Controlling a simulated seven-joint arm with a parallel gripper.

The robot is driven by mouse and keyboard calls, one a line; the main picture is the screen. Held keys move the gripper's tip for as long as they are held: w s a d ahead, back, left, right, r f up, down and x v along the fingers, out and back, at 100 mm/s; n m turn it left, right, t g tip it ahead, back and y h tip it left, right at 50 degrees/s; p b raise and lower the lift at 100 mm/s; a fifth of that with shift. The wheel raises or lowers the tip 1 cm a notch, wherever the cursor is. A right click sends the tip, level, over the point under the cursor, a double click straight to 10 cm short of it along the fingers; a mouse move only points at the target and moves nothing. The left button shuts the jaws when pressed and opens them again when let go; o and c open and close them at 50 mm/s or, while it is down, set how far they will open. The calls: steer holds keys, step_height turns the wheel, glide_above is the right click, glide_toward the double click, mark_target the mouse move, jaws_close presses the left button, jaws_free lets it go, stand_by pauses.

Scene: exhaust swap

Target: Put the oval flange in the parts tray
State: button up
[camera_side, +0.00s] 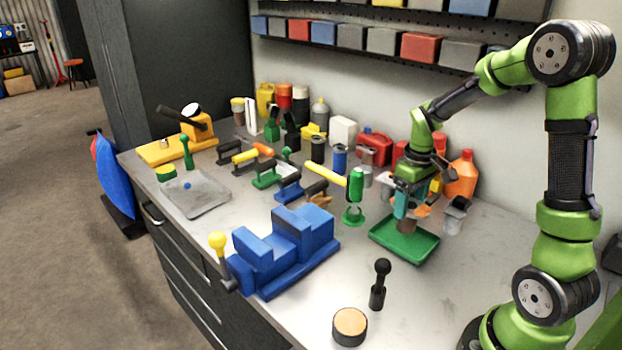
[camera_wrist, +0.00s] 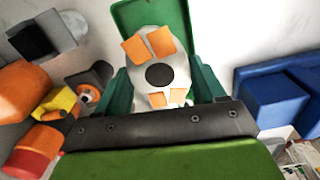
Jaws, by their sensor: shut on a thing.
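The oval flange (camera_wrist: 184,76) is a pale plate with a round dark centre and orange patches, seen in the wrist view. My gripper (camera_wrist: 160,88) is shut on it, with a green finger on either side. A shallow green tray (camera_side: 425,245) lies on the bench below my gripper (camera_side: 408,212) in the side view. Part of this tray also shows behind the flange in the wrist view (camera_wrist: 125,14). The flange is mostly hidden by the fingers in the side view. A brown piece shows low between the fingers, and I cannot tell whether it touches the tray.
A blue vise (camera_side: 285,250) stands left of the green tray. A green upright tool (camera_side: 355,195) stands close to the tray's left side. Bottles (camera_side: 462,175) crowd behind my gripper. A grey tray (camera_side: 195,195) lies far left.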

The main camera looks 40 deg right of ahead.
mark_target(410, 204)
steer(key=shift+f, duration=1.75)
steer(key=shift+f, duration=0.15)
steer(key=o, duration=1.4)
step_height(410, 204, up, 12)
steer(key=shift+r, duration=0.1)
steer(key=s+a+r+m+t, duration=0.1)
steer(key=s+a+r+t, duration=0.1)
steer(key=a, duration=0.4)
steer(key=s+a+r+m+t+y, duration=0.1)
steer(key=s+a+r+t, duration=0.1)
steer(key=a, duration=0.5)
steer(key=s+a+r+t+y, duration=0.1)
steer(key=s+a+r+t, duration=0.1)
steer(key=a, duration=0.4)
steer(key=shift+s+a+r+m+t, duration=0.1)
steer(key=shift+s+m+t, duration=0.15)
steer(key=shift+s, duration=0.3)
steer(key=shift+s+a+r+m+t, duration=0.1)
steer(key=shift+s+m+t, duration=0.05)
steer(key=shift+s+t, duration=0.3)
